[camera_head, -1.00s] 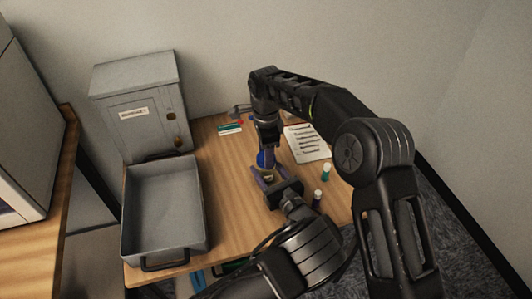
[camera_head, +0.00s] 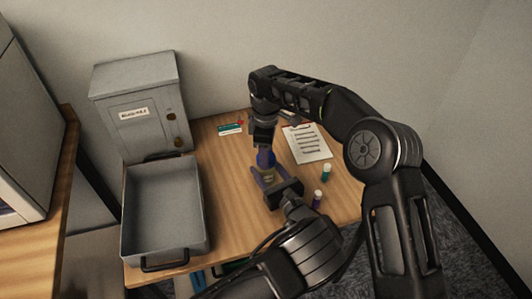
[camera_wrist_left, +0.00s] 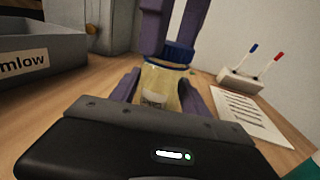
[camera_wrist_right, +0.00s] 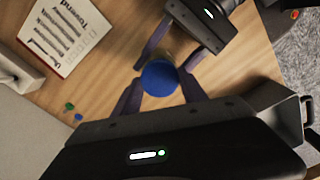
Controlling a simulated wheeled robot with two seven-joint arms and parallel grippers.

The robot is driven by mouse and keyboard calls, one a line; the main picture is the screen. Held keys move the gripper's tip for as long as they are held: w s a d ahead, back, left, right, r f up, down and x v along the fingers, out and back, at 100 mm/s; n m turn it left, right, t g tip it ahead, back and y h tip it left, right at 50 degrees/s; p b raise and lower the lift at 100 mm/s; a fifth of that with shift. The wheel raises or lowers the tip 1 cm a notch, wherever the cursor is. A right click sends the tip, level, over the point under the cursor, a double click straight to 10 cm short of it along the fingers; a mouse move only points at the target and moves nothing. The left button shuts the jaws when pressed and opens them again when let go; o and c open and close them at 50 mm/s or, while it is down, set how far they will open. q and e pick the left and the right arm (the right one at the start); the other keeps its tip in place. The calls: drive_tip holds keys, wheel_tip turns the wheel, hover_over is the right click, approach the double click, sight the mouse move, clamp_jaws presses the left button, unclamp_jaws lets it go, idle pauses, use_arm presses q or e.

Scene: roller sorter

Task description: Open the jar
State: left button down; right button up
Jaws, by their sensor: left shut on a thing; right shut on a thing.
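The jar (camera_wrist_left: 160,88) is yellowish and stands upright on the wooden desk, with a blue lid (camera_wrist_left: 180,52) at its top. In the head view the jar (camera_head: 268,174) is partly hidden by my left gripper (camera_head: 270,180), which is shut around its body from the front. My right gripper (camera_head: 264,148) comes down from above and is shut on the lid. In the right wrist view the round blue lid (camera_wrist_right: 159,78) lies between its purple fingers. I cannot tell whether the lid is loose.
A grey open tray (camera_head: 123,215) is on the left, before a grey metal box (camera_head: 150,100). A printed sheet (camera_head: 307,143) lies behind on the right. A pen holder (camera_wrist_left: 240,80) stands behind.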

drive_tip(key=n, duration=2.1)
drive_tip(key=shift+r, duration=0.1)
drive_tip(key=n, duration=0.5)
drive_tip(key=shift+n, duration=0.3)
